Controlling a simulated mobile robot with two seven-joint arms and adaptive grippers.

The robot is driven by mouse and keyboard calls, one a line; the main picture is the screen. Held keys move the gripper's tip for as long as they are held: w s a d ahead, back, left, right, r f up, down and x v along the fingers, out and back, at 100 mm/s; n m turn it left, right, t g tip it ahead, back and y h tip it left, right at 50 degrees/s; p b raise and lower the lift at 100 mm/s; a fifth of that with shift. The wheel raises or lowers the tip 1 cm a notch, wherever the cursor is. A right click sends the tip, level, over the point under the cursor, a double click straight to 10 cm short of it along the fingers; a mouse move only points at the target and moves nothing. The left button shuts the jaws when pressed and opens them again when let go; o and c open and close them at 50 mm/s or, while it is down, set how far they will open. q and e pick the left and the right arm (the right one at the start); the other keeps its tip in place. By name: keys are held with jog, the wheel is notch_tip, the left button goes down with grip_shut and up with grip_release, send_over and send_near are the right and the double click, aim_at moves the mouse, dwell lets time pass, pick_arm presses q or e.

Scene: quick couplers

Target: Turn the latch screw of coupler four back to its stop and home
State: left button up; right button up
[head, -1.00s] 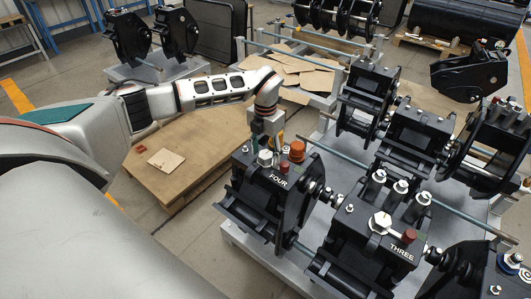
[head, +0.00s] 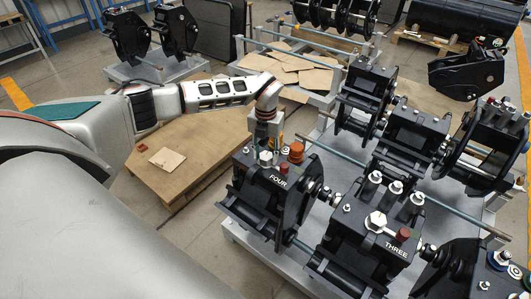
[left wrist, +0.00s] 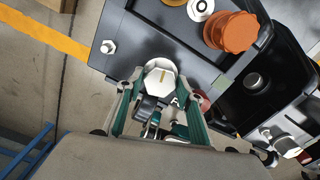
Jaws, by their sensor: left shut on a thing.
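Coupler four (head: 243,183) is a black block marked FOUR on a light metal stand. A silver hex-headed latch screw (head: 266,158) rises from its top. In the left wrist view, the flat hex head (left wrist: 161,72) with a yellowish line sits between my left fingertips. My left gripper (head: 265,146) comes down over the screw from above, and its fingers (left wrist: 162,80) are shut on the head. An orange cap (head: 296,151) stands beside it and also shows in the left wrist view (left wrist: 232,32). A small red part (left wrist: 203,102) is partly hidden by a finger. My right gripper is not visible.
Coupler three (head: 358,236) stands close on the right, with its own hex screw (head: 376,221) and red pin (head: 404,235). More black couplers stand behind. A low wooden pallet (head: 190,145) with a cardboard piece lies left of coupler four.

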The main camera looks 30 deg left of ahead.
pick_arm(q)
jog(key=o, duration=1.1)
notch_tip(320, 180, up, 12)
jog(key=b, duration=0.2)
send_over(266, 155)
jog(key=shift+m, duration=0.4)
notch_tip(266, 155, down, 4)
jog(key=shift+s+d+f, duration=0.1)
jog(key=shift+s, duration=0.05)
jog(key=shift+f, duration=3.95)
